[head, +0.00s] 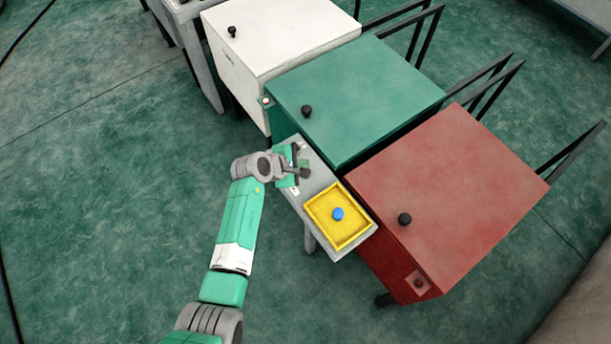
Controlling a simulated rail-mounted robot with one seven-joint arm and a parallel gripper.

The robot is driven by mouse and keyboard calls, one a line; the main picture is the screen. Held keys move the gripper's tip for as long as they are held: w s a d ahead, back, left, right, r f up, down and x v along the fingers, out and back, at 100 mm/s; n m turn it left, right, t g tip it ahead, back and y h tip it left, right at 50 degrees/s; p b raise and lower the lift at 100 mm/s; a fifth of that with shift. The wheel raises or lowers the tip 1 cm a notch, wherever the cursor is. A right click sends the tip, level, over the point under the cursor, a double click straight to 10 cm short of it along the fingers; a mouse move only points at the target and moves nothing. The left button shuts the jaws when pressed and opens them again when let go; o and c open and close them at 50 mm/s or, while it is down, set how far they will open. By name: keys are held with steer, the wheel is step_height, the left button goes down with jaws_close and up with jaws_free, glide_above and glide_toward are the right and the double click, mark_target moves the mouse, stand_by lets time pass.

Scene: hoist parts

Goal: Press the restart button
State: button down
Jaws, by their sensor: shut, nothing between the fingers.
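My gripper (304,172) is shut and empty, over the left part of a narrow grey shelf in front of the cabinets. A pale red plate on the red cabinet's front carries a dark round knob or button (419,283). I cannot read any label, so I cannot tell which one is the restart button. My gripper is apart from both. My wrist and gripper hide part of the shelf.
A yellow tray (367,232) with a blue round piece (338,214) is on the grey shelf (321,180). White (285,35), green (355,95) and red (455,195) cabinets stand behind, each with a black knob on top.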

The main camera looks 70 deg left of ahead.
steer(key=shift+f, duration=0.75)
steer(key=shift+f, duration=0.1)
stand_by(1.3)
steer(key=shift+f+b, duration=0.3)
steer(key=shift+f, duration=0.05)
steer(key=shift+f+b, duration=0.3)
steer(key=shift+f, duration=0.2)
stand_by(0.6)
steer(key=shift+r, duration=0.1)
steer(key=shift+r+p, duration=0.8)
steer(key=shift+p, duration=0.25)
step_height(320, 180, up, 5)
steer(key=p, duration=0.5)
steer(key=shift+r, duration=0.1)
